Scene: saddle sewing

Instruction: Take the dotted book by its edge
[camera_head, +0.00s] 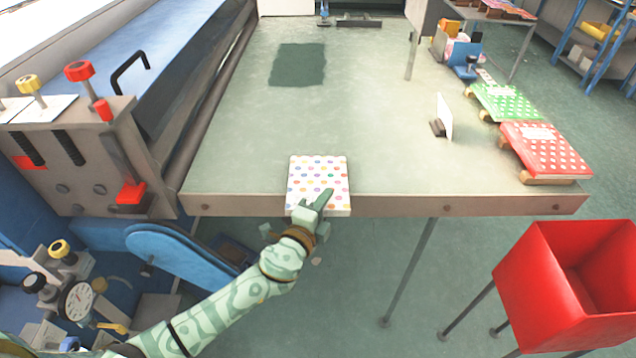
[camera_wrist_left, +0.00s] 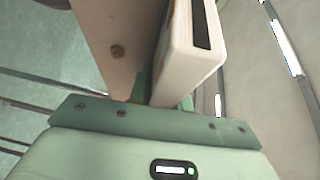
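The dotted book (camera_head: 318,175), white with coloured dots, lies flat at the front edge of the green-topped table (camera_head: 390,150), its near end slightly past the edge. My left gripper (camera_head: 323,206) is at the book's near right edge, with one finger over its cover. The lower finger is mostly hidden. In the left wrist view the white side of the book (camera_wrist_left: 188,60), with a dark strip, stands close to my gripper's palm, beside the table's edge (camera_wrist_left: 118,45). Whether the fingers press on the book cannot be told. My right gripper is not in view.
A green dotted book (camera_head: 508,103) and a red dotted book (camera_head: 545,150) lie at the table's right side. A small white upright panel (camera_head: 444,117) stands near them. A red bin (camera_head: 530,285) is at the lower right. A blue machine (camera_head: 150,60) borders the left.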

